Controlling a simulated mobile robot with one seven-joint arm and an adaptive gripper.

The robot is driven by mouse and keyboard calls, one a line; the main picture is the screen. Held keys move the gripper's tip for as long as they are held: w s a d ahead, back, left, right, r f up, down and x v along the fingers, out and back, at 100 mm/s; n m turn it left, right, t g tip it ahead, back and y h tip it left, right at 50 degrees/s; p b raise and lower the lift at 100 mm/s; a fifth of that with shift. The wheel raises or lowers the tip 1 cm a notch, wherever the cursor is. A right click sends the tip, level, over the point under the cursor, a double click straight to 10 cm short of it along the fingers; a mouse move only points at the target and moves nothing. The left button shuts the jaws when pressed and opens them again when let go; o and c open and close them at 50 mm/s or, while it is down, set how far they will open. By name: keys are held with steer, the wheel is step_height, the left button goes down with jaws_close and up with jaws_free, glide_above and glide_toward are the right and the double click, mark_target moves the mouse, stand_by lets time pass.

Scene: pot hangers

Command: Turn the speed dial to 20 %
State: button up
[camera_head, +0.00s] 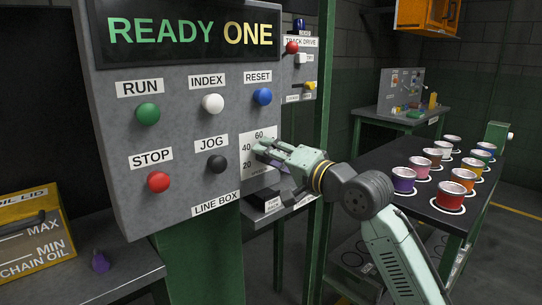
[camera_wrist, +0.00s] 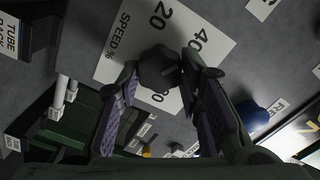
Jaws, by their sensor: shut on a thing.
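The speed dial (camera_wrist: 157,68) is a dark knob on a white scale plate (camera_wrist: 125,48) marked "SPEED %", on the grey line box. In the wrist view my gripper (camera_wrist: 160,72) is shut on it, one finger on each side. The 20 and 40 marks are clear there; another number is partly covered by the knob. I cannot tell where the dial points.
Beside the plate are a black JOG button (camera_head: 217,163), a blue RESET button (camera_head: 263,97) and a red STOP button (camera_head: 158,181). The display (camera_head: 190,32) reads "READY ONE". A table (camera_head: 400,162) with several coloured cups stands at right. A green post rises behind my gripper.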

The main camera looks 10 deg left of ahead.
steer(key=c, duration=0.4)
steer(key=shift+o, duration=0.2)
steer(key=shift+n, duration=0.4)
steer(key=shift+s+a+n+b, duration=0.1)
steer(key=shift+n+b, duration=1.05)
steer(key=shift+n, duration=1.6)
steer(key=shift+s+n+b, duration=0.1)
steer(key=shift+n+b, duration=1.05)
steer(key=shift+n, duration=1.6)
steer(key=shift+r, duration=0.1)
steer(key=o, duration=1.2)
steer(key=shift+c, duration=0.2)
